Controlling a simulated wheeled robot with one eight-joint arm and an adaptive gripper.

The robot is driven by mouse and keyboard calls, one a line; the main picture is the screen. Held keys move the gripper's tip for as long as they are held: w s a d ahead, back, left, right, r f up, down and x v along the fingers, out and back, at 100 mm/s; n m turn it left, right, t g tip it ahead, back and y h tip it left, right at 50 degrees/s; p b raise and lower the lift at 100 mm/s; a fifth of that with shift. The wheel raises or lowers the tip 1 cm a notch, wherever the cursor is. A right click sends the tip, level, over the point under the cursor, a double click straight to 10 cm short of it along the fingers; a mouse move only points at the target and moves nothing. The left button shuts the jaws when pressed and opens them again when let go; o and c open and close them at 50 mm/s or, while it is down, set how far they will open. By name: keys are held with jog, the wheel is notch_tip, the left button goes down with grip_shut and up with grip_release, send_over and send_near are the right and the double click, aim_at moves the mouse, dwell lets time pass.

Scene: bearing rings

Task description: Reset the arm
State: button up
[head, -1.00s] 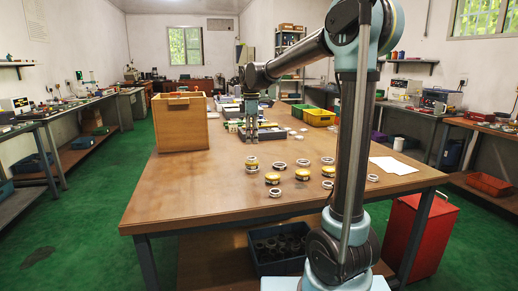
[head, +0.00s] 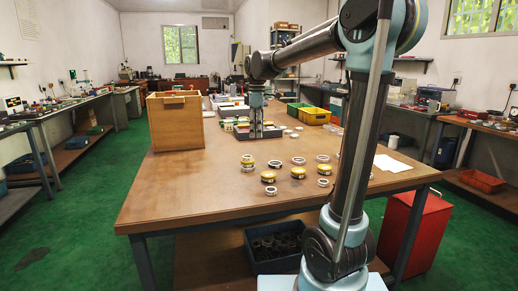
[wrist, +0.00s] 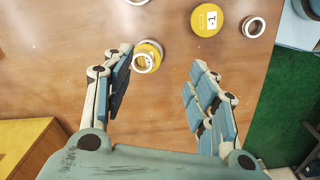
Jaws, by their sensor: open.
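My gripper (head: 257,134) hangs pointing down over the far part of the wooden table, beyond the bearing rings. In the wrist view my gripper (wrist: 163,82) has its two fingers spread wide with nothing between the pads. A yellow piece with a white ring (wrist: 147,56) shows past the fingertips, beside the left finger in the picture. A yellow disc (wrist: 207,19) and a white ring (wrist: 253,27) lie farther up. In the head view, yellow pieces (head: 268,177) and white rings (head: 298,161) stand spread on the table, apart from my gripper.
A wooden box (head: 175,125) stands left of my gripper. Yellow (head: 314,117) and green bins stand to its right, with trays behind. White paper (head: 392,164) lies at the right edge. A dark crate (head: 274,261) sits below the table. The table's front left is clear.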

jog(key=s+d+f+m+t, duration=0.1)
jog(key=s+d+f+m, duration=0.3)
jog(key=s+d, duration=0.35)
jog(key=s+d+f+m, duration=0.4)
jog(key=s+d+m, duration=0.1)
jog(key=s+d, duration=0.25)
jog(key=s+d+f+m, duration=0.2)
jog(key=s+f+m, duration=0.2)
jog(key=s+f, duration=0.3)
jog(key=s+d+f+m+t, duration=0.1)
jog(key=s+d+f+m, duration=0.2)
jog(key=s+f, duration=0.4)
jog(key=shift+d+f+m, duration=0.3)
jog(key=shift+f+m, duration=0.05)
jog(key=shift+m, duration=0.15)
